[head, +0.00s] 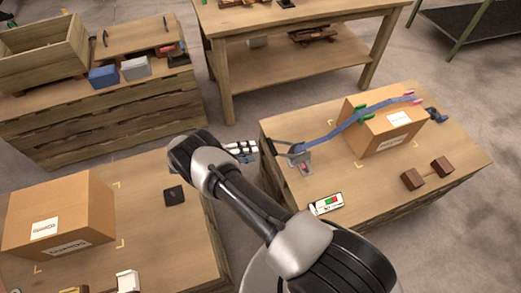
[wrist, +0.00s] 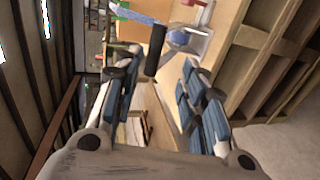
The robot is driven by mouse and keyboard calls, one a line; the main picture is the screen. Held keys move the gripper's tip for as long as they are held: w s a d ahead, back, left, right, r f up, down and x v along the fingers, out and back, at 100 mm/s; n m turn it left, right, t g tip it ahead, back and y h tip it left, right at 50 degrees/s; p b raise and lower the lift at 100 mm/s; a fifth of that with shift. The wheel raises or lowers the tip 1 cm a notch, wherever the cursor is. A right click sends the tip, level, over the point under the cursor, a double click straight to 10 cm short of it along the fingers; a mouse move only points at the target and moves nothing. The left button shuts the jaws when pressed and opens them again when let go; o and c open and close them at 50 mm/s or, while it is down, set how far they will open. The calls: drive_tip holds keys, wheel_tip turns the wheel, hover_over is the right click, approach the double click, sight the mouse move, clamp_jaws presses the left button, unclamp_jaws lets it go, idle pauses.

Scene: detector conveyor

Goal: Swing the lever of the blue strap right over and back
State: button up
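The blue strap (head: 340,130) runs from a metal ratchet buckle (head: 303,160) over a cardboard box (head: 385,135) to the far right of the right table. The buckle's dark lever (head: 282,142) sticks out to the left, towards my gripper (head: 250,149). In the wrist view, the black lever handle (wrist: 155,50) shows just ahead, roughly between the fingertips of my gripper (wrist: 156,72). The fingers are apart and hold nothing that I can see; whether one touches the handle I cannot tell. The blue strap (wrist: 132,14) and buckle (wrist: 190,40) lie beyond it.
A white device with a coloured screen (head: 326,204) lies in front of the buckle. A brown wooden piece (head: 428,174) lies to the right. Green (head: 361,111) and pink (head: 410,98) pieces sit at the box edges. A left table (head: 160,240) bears another box (head: 60,215).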

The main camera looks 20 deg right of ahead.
drive_tip(key=shift+v, duration=1.5)
drive_tip(key=shift+c, duration=0.4)
